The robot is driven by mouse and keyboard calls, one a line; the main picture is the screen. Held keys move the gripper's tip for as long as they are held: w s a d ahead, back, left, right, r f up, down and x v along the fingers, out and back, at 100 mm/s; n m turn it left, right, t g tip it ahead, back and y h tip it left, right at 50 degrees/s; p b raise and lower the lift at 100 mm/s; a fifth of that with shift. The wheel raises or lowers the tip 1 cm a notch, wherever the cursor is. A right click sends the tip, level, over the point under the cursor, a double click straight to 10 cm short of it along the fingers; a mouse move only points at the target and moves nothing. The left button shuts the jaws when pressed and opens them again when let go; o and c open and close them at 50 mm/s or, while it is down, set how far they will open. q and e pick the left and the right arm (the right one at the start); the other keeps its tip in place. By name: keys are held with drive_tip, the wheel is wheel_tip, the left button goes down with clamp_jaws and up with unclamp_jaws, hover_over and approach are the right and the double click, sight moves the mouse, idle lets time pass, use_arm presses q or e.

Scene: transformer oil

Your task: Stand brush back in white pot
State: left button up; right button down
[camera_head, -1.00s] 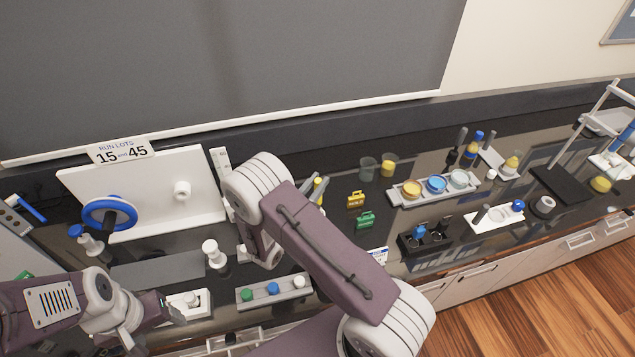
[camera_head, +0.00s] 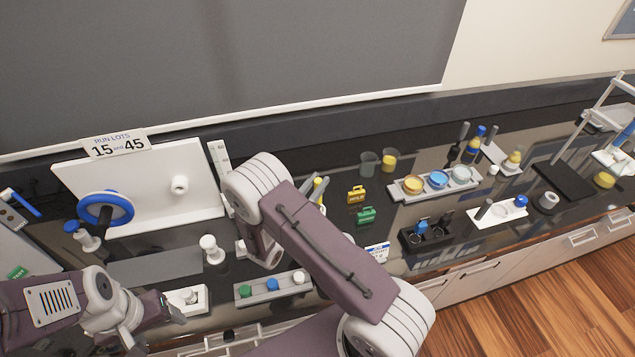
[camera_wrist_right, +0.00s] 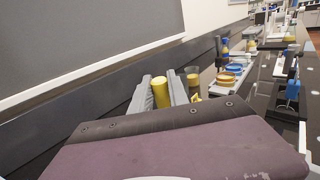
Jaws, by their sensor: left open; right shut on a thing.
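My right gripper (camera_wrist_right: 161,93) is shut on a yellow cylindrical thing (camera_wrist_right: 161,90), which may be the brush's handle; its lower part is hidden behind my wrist. In the head view the yellow thing (camera_head: 318,187) shows small between the fingers, just behind my right arm and above the dark bench. A white thing (camera_head: 241,247) is partly hidden by my right arm; I cannot tell whether it is the white pot. My left gripper (camera_head: 172,310) is open at the lower left, beside a small white tray (camera_head: 203,292).
A grey strip with green, blue and white caps (camera_head: 247,298) lies near the front edge. A white-topped bottle (camera_head: 210,246) stands left of my right arm. Yellow (camera_head: 356,194) and green (camera_head: 366,215) tags stand to the right. A tray of coloured cups (camera_head: 405,195) lies beyond.

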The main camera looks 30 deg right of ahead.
drive_tip(key=shift+f+b, duration=0.6)
drive_tip(key=shift+f, duration=0.2)
drive_tip(key=c, duration=1.2)
unclamp_jaws()
drive_tip(key=shift+s+a, duration=0.1)
drive_tip(key=shift+a, duration=0.15)
drive_tip(key=b+v, duration=0.2)
drive_tip(key=v, duration=0.6)
drive_tip(key=shift+s+a+b, duration=0.2)
drive_tip(key=shift+a+b, duration=0.05)
drive_tip(key=shift+b, duration=0.1)
drive_tip(key=shift+d, duration=0.1)
